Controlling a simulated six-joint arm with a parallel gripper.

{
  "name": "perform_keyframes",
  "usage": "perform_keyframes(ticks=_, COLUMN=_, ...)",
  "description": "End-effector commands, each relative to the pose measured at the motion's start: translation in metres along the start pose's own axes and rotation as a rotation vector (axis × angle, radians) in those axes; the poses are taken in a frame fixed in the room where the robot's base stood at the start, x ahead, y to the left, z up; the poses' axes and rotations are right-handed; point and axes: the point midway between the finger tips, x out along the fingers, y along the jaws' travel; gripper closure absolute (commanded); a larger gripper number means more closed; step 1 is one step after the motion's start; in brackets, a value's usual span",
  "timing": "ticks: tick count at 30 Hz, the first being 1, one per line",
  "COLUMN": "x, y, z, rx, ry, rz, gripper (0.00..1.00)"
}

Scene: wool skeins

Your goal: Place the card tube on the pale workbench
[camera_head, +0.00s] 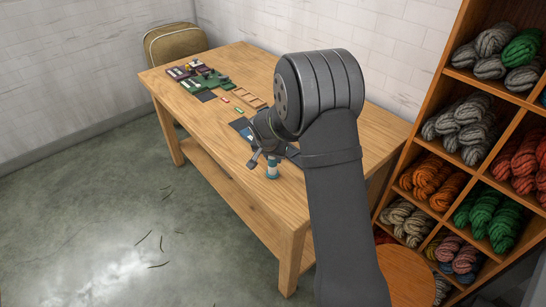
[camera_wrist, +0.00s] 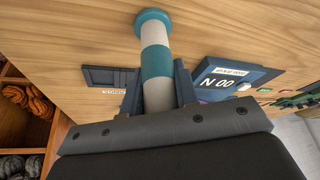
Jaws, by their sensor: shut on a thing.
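The card tube (camera_head: 272,168) has teal and pale bands and a teal rim at its end. My gripper (camera_head: 264,158) is shut on it and holds it over the front part of the pale workbench (camera_head: 225,62). In the wrist view the tube (camera_wrist: 157,62) lies between the two dark fingers of my gripper (camera_wrist: 158,92), its teal end pointing away over bare wood (camera_wrist: 60,50). The tube's near end is hidden by my gripper. I cannot tell whether the tube touches the bench top.
A blue panel marked "N 00" (camera_wrist: 225,78) and a dark flat tray (camera_wrist: 108,78) lie beside the tube. A wool shelf (camera_head: 452,80) and round stool (camera_head: 408,275) stand right.

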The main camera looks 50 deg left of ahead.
Motion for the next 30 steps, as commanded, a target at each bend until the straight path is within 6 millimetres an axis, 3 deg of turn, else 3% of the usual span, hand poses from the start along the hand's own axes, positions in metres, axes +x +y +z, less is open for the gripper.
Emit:
perform_keyframes(ticks=4, x=0.003, y=0.000, z=0.001, rx=-0.001, ry=-0.001, rz=0.001, gripper=0.94)
perform_keyframes(ticks=5, x=0.003, y=0.000, z=0.001, rx=-0.001, ry=0.000, rz=0.001, gripper=0.68)
perform_keyframes(ticks=8, x=0.003, y=0.000, z=0.001, rx=0.000, ry=0.000, rz=0.000, gripper=0.50)
perform_keyframes(ticks=20, x=-0.005, y=0.000, z=0.000, rx=0.000, ry=0.001, rz=-0.001, gripper=0.50)
perform_keyframes(ticks=30, x=-0.068, y=-0.001, z=-0.001, rx=-0.001, ry=0.003, rz=-0.002, gripper=0.50)
